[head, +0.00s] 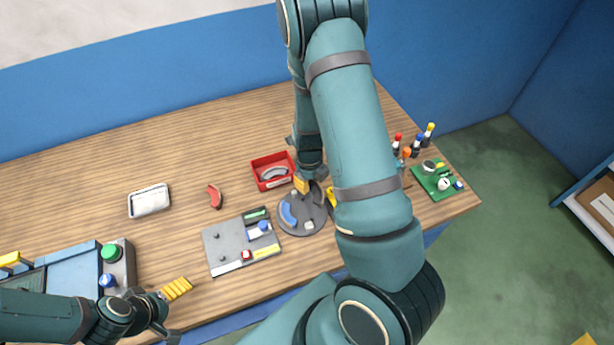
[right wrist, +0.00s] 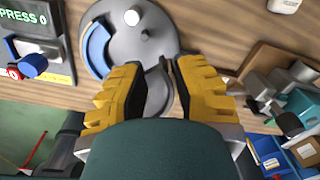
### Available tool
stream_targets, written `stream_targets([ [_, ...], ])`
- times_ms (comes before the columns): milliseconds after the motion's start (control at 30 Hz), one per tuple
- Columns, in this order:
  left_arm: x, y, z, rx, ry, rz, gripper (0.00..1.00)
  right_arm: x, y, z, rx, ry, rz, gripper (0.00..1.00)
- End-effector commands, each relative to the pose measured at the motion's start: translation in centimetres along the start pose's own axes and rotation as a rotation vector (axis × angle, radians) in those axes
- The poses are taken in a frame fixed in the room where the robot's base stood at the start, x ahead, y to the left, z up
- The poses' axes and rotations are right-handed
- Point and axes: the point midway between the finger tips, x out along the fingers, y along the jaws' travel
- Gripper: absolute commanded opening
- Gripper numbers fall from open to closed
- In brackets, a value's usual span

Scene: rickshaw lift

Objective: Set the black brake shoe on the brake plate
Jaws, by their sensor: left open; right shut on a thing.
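The brake plate (head: 297,228) is a round dark grey disc on the table, also in the right wrist view (right wrist: 125,58). A blue brake shoe (head: 287,213) lies on its left part and shows in the right wrist view (right wrist: 98,50). My right gripper (head: 317,191) is at the plate's far right side, its yellow fingers shut on the black brake shoe (right wrist: 157,92). The shoe is dark and curved and appears over or at the plate's edge; I cannot tell whether it touches. My left gripper (head: 177,289) is open and empty near the table's front edge.
A red bin (head: 257,181) holding a grey curved piece stands behind the plate. A grey board (head: 222,246) with buttons lies to its left. A green board (head: 428,185) and several bottles stand right.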

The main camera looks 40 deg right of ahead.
Motion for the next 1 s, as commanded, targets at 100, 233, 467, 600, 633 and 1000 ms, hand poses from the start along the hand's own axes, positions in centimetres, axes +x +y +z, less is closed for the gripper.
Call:
stream_targets([
  [100, 0.2, -0.1, 0.0, 0.0, 0.0, 0.0, 0.88, 0.6, 0.0, 0.0, -0.002, 0.001, 0.0, 0.0],
  [233, 0.4, -0.2, 0.1, -0.001, 0.0, 0.0, 0.88, 1.4, 0.0, 0.0, -0.003, 0.001, 0.0, 0.0],
  [467, 1.9, -0.8, 0.3, -0.003, 0.002, -0.001, 0.88, 3.7, 0.1, 0.0, -0.005, 0.0, 0.0, 0.0],
  [600, 2.9, -1.1, 0.5, -0.004, 0.002, -0.002, 0.88, 4.9, 0.1, 0.0, -0.005, 0.0, 0.0, 0.0],
  [633, 3.1, -1.2, 0.5, -0.004, 0.002, -0.003, 0.88, 5.2, 0.1, 0.0, -0.005, 0.0, 0.0, 0.0],
  [1000, 4.1, -1.5, 0.6, -0.004, 0.004, -0.005, 0.88, 6.3, 0.2, 0.0, -0.005, -0.001, 0.0, 0.0],
])
